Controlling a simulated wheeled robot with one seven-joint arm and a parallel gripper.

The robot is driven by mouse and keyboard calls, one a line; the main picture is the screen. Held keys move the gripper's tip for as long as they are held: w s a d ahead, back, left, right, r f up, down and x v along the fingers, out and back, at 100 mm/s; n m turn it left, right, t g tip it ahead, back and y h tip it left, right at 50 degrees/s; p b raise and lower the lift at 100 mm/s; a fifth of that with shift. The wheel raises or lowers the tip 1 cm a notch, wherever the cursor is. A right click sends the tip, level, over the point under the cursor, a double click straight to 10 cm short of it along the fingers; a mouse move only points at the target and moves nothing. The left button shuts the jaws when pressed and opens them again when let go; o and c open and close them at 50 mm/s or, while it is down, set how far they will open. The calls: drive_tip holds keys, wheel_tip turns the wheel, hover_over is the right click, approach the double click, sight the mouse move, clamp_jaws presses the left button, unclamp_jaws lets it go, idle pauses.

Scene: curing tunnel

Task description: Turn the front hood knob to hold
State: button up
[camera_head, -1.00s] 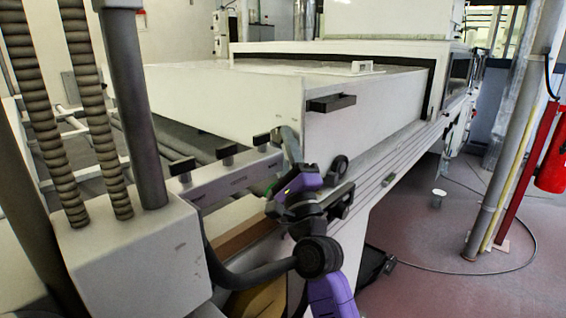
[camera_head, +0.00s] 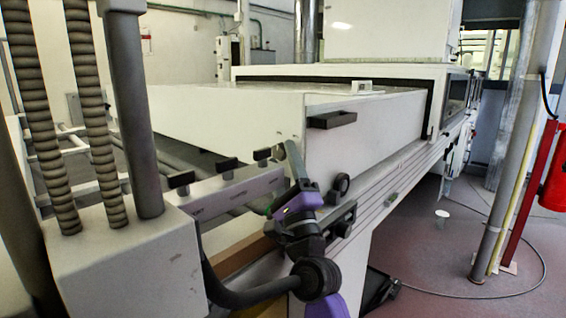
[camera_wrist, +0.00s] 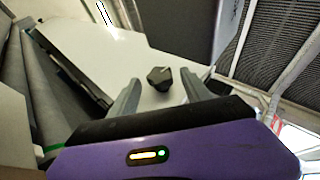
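The front hood knob (camera_wrist: 159,78) is small, black and faceted, and sits on the pale end panel of the hood. In the head view the black knob (camera_head: 341,184) is below the dark handle, just right of my purple wrist. My gripper (camera_wrist: 162,82) is open. In the wrist view its two grey fingers stand apart on the left and right of the knob, which lies ahead in the gap. I see no finger touching it. I cannot read the knob's setting or any hold mark.
The long white hood (camera_head: 235,112) lies over the conveyor. A dark handle (camera_head: 332,119) sticks out from it above the knob. A roller frame (camera_head: 235,186) runs close to my arm on the left. The floor (camera_head: 430,270) on the right is mostly open, with a post beyond.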

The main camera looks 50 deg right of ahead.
drive_tip(key=shift+r+y+p, duration=0.3)
drive_tip(key=shift+r+p, duration=0.05)
drive_tip(key=shift+p, duration=0.85)
drive_tip(key=shift+r+n+y+p, duration=0.15)
drive_tip(key=shift+n+y+p, duration=0.2)
drive_tip(key=shift+p, duration=0.25)
drive_tip(key=shift+s+n+g+p, duration=0.1)
drive_tip(key=shift+n+g+p, duration=0.25)
drive_tip(key=shift+p, duration=0.75)
drive_tip(key=n+g+y+p, duration=0.1)
drive_tip(key=p, duration=0.4)
drive_tip(key=y+p, duration=0.1)
drive_tip(key=p, duration=0.3)
drive_tip(key=shift+s+r+n+g+y+p, duration=0.15)
drive_tip(key=shift+r+n+g+y+p, duration=0.1)
drive_tip(key=shift+n+g+p, duration=0.15)
drive_tip(key=p, duration=0.3)
drive_tip(key=shift+r+n+g, duration=0.1)
drive_tip(key=shift+n+g, duration=0.2)
drive_tip(key=shift+g, duration=0.05)
